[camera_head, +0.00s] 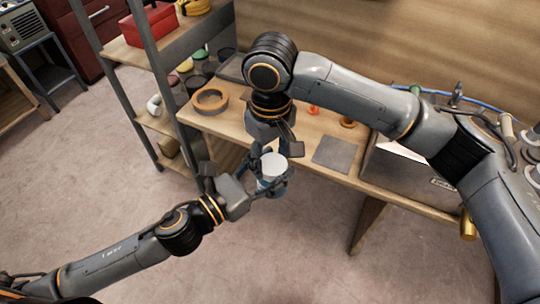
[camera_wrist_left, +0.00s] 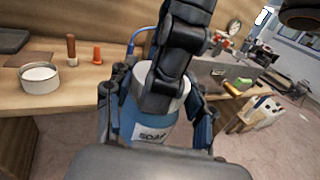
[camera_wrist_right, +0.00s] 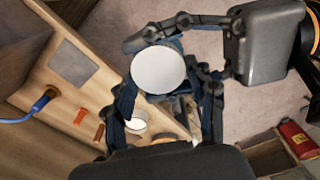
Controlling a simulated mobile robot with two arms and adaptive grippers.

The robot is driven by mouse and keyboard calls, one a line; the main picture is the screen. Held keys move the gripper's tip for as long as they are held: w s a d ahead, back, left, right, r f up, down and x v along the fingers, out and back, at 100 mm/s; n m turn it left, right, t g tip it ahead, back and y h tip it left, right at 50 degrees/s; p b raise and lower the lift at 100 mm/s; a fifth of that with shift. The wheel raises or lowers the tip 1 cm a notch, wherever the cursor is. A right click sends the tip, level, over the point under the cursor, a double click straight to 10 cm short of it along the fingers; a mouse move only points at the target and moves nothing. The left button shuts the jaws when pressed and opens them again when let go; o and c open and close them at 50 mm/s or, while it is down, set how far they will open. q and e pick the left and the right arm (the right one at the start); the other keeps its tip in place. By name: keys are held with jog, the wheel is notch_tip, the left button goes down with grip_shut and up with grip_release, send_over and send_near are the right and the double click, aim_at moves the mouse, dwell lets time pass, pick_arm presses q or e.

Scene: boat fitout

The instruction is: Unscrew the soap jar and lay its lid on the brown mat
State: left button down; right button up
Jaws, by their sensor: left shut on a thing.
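The soap jar (camera_wrist_left: 150,130), blue with a SOAP label, is held upright in my left gripper (camera_wrist_left: 153,112), which is shut on its body. In the head view the jar (camera_head: 270,183) is in the air in front of the bench. Its round white lid (camera_wrist_right: 158,68) is on top. My right gripper (camera_wrist_right: 168,105) comes down from above, its fingers apart on either side of the lid with visible gaps. A flat brown patch (camera_wrist_left: 22,60) on the bench looks like the brown mat; the head view does not show it clearly.
The wooden bench (camera_head: 300,165) holds a grey square mat (camera_head: 333,152), a steel box (camera_head: 410,175), small orange items (camera_head: 347,122) and a tan ring (camera_head: 210,100). A round tin (camera_wrist_left: 40,78) stands near the brown patch. A shelf rack (camera_head: 150,60) is at left. The floor in front is clear.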

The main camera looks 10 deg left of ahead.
jog(key=n, duration=0.3)
jog(key=shift+s+a+n, duration=0.25)
jog(key=shift+s+n, duration=0.05)
jog(key=shift+s, duration=0.05)
jog(key=o, duration=1.3)
jog(key=shift+c, duration=0.2)
jog(key=shift+w+d, duration=0.1)
